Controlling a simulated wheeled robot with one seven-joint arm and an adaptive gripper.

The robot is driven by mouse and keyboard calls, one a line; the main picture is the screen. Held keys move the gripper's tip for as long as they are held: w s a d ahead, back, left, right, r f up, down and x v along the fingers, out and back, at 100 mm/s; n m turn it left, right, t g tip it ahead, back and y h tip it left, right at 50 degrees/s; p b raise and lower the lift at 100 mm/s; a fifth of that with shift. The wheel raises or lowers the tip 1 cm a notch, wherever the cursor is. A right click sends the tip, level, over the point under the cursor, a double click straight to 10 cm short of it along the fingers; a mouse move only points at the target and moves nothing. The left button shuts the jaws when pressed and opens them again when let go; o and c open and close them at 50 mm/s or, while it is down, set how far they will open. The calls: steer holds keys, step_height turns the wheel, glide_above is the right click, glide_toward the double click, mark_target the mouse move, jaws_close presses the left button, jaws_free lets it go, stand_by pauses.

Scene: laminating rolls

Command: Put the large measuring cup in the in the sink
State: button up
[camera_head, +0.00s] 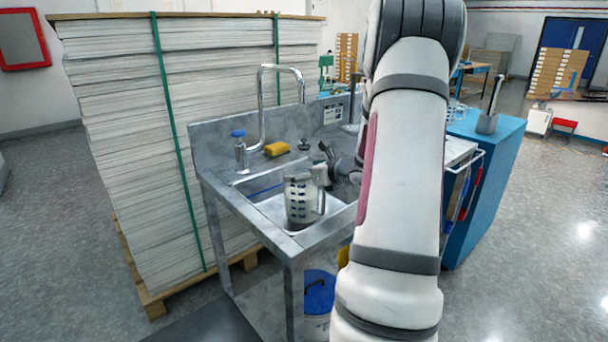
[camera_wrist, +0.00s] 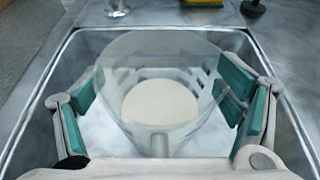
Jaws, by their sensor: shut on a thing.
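The large measuring cup (camera_head: 301,200) is clear, with dark markings and a handle, and looks upright over the sink basin (camera_head: 270,208) in the head view. In the wrist view the cup (camera_wrist: 160,85) sits between the teal finger pads of my gripper (camera_wrist: 160,95), with the steel basin around and below it. My gripper (camera_head: 322,172) is shut on the cup near its handle side; my arm hides part of it in the head view. I cannot tell whether the cup's base touches the basin floor.
A tall chrome faucet (camera_head: 262,105), a soap dispenser with a blue top (camera_head: 240,150) and a yellow sponge (camera_head: 277,149) stand along the sink's back edge. A tall paper stack (camera_head: 120,130) is at the left. A blue cabinet (camera_head: 490,180) is at the right.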

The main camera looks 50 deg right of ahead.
steer(key=o, duration=1.8)
steer(key=shift+f, duration=0.1)
